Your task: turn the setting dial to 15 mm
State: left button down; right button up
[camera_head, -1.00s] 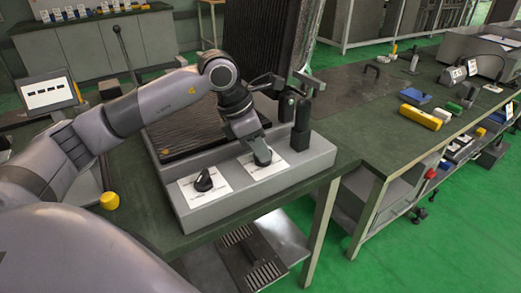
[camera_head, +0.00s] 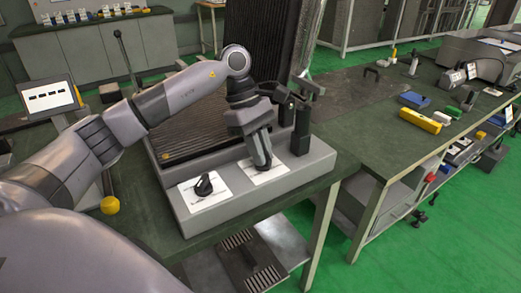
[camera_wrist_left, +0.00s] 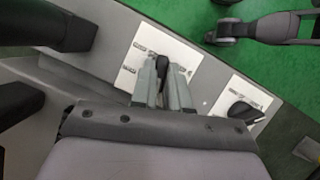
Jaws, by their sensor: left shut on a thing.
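The grey heating machine (camera_head: 320,160) has two white dial plates on its front panel. My left gripper (camera_head: 263,167) points down at the right plate (camera_head: 276,174) and hides its dial in the head view. In the left wrist view my left gripper (camera_wrist_left: 165,75) is shut on that black dial (camera_wrist_left: 176,78), which shows between and just beyond the fingers. The other black dial (camera_head: 204,184) stands free on the left plate; it also shows in the left wrist view (camera_wrist_left: 243,112). The markings are too small to read. My right gripper is in neither view.
A black post (camera_head: 301,125) stands on the panel close right of my gripper. A yellow knob (camera_head: 110,205) is at the left, and a small screen (camera_head: 48,95) behind it. The right bench holds a yellow block (camera_head: 420,119) and other items.

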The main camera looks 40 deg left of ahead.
pick_arm(q)
jog(key=shift+w+m+g, duration=0.1)
jog(key=shift+m+g, duration=0.5)
jog(key=shift+m, duration=1)
jog(key=shift+y, duration=0.3)
jog(key=c, duration=1.1)
grip_release()
jog(key=v, duration=0.7)
jog(key=shift+r, duration=0.1)
